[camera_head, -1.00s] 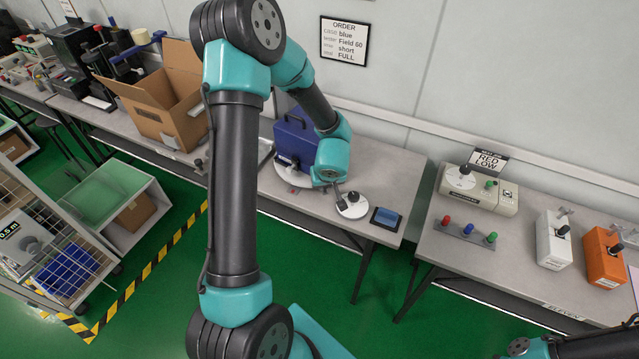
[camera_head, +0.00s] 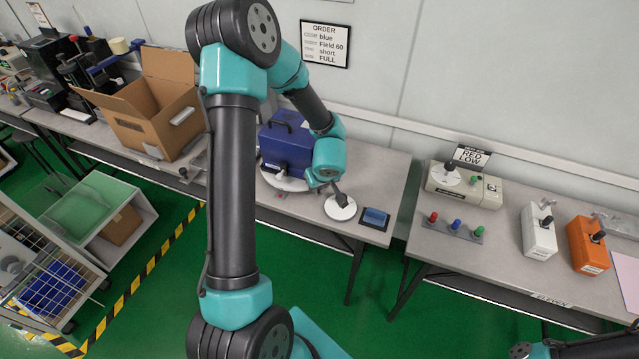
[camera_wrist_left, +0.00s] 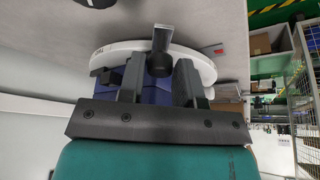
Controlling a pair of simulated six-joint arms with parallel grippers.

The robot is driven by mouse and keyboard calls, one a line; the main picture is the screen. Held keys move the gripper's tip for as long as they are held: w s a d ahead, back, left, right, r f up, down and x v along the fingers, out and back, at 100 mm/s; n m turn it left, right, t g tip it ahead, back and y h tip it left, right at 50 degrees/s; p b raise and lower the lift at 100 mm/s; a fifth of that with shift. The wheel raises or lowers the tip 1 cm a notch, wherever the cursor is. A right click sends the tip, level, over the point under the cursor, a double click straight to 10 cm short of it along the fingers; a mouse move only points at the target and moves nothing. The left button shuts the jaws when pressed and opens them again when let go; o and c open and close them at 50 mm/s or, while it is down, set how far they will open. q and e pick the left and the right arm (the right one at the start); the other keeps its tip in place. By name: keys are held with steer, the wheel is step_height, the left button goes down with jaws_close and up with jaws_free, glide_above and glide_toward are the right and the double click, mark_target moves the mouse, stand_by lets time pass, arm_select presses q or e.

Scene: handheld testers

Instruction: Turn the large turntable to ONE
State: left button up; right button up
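The large turntable (camera_head: 272,179) is a white disc on the middle table, with a blue tester (camera_head: 290,147) standing on it. In the left wrist view, the turntable's rim (camera_wrist_left: 105,58) carries small lettering that I cannot read. A grey upright handle with a dark round end (camera_wrist_left: 159,64) stands in front of the blue body. My left gripper (camera_wrist_left: 158,72) has its two fingers apart, one on each side of this handle; I cannot tell whether they touch it. In the head view my wrist mostly hides this gripper. Only part of my right arm shows, at bottom right.
A small white disc with a black handle (camera_head: 341,208) and a blue pad (camera_head: 375,218) lie right of the turntable. An open cardboard box (camera_head: 150,115) stands left. The right table holds a beige tester (camera_head: 463,185), colored buttons (camera_head: 456,225), a white box (camera_head: 538,230) and an orange box (camera_head: 588,245).

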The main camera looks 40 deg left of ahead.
arm_select(q)
steer(key=o, duration=0.3)
steer(key=shift+r, duration=0.1)
steer(key=v, duration=1.7)
steer(key=shift+r, duration=0.1)
